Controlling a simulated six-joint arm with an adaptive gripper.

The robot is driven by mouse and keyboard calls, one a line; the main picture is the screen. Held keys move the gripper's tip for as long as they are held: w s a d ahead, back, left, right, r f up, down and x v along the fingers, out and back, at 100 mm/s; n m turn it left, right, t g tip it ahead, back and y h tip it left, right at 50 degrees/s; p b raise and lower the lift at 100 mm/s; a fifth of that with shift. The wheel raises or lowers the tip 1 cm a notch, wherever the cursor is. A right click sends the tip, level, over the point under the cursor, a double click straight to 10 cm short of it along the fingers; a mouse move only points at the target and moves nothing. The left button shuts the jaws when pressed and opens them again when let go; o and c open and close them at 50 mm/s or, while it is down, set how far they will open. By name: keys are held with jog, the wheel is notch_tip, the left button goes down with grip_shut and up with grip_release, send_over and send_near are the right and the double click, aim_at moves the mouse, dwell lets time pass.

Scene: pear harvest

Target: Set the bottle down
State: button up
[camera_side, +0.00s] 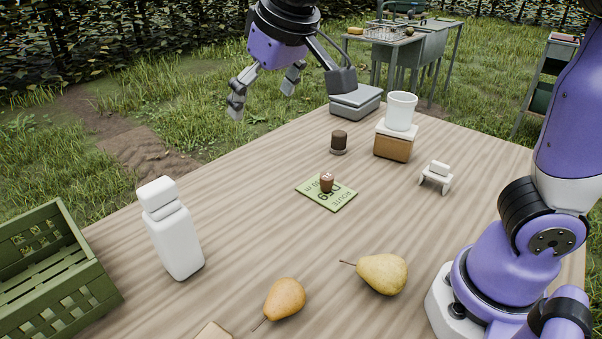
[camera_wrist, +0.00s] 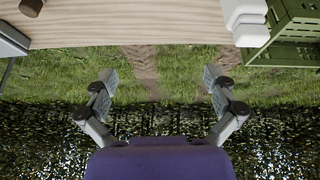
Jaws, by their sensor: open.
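A white bottle (camera_side: 174,232) stands upright on the wooden table at the left, beside the green crate. Part of it also shows at the top right of the wrist view (camera_wrist: 243,18). My gripper (camera_side: 262,102) is open and empty, raised beyond the table's far left edge and well apart from the bottle. In the wrist view my gripper (camera_wrist: 160,78) has its two fingers spread wide, with only grass between them.
A green crate (camera_side: 60,270) stands at the left. Two pears (camera_side: 285,298) (camera_side: 383,273) lie in front. A green card (camera_side: 340,200) with a small brown item, a dark cup (camera_side: 339,141) and a white container (camera_side: 401,110) on a brown box occupy the middle and back.

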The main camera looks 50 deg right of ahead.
jog(key=s+d+f, duration=0.3)
jog(key=s+d, duration=0.1)
jog(key=s, duration=0.2)
jog(key=s+d+f, duration=0.4)
jog(key=s, duration=0.3)
jog(key=shift+s+d+f, duration=0.2)
jog(key=shift+s+f, duration=0.05)
jog(key=shift+f, duration=0.05)
